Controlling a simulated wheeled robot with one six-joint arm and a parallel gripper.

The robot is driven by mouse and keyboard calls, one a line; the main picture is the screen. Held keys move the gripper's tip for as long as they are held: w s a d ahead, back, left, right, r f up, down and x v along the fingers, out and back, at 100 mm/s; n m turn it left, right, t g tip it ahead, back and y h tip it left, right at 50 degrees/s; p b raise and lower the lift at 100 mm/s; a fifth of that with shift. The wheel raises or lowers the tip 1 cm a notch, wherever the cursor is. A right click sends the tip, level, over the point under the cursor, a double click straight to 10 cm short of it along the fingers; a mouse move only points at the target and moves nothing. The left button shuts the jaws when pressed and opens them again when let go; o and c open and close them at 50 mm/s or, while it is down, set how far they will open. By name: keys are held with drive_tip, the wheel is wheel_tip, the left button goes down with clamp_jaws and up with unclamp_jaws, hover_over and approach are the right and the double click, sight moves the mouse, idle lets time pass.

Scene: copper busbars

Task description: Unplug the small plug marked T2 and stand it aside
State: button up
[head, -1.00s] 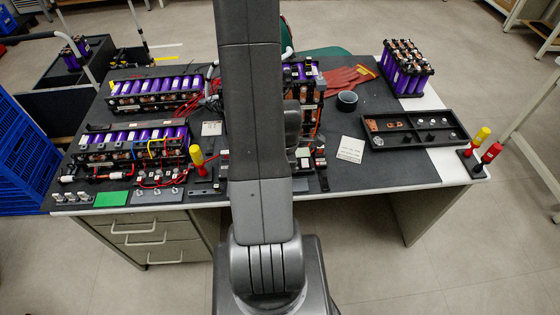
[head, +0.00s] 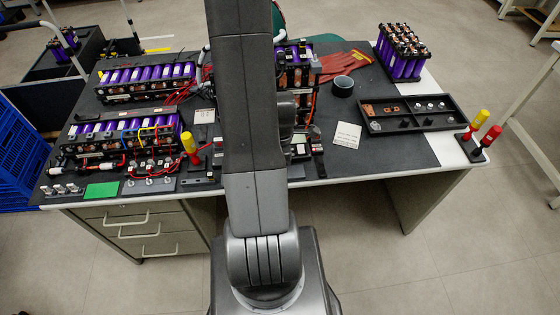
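Several small plugs with white tags (head: 150,164) sit in a row in front of the near left battery pack (head: 125,140), with red leads around them. Their markings are too small to read, so I cannot tell which one is T2. My arm stands upright across the middle of the head view and hides part of the bench behind it. My gripper is not in view.
The dark bench (head: 385,163) holds a second pack (head: 147,80) behind, a green pad (head: 102,190), a yellow-handled tool (head: 189,145), a white card (head: 347,134), a black cup (head: 342,86), a parts tray (head: 440,122) and upright tools (head: 476,127). The bench right of my arm has clear patches.

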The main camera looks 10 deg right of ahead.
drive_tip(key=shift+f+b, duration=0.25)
drive_tip(key=shift+b, duration=0.15)
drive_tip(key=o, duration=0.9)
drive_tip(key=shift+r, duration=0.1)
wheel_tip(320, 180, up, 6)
drive_tip(key=p, duration=0.4)
drive_tip(key=shift+p, duration=0.4)
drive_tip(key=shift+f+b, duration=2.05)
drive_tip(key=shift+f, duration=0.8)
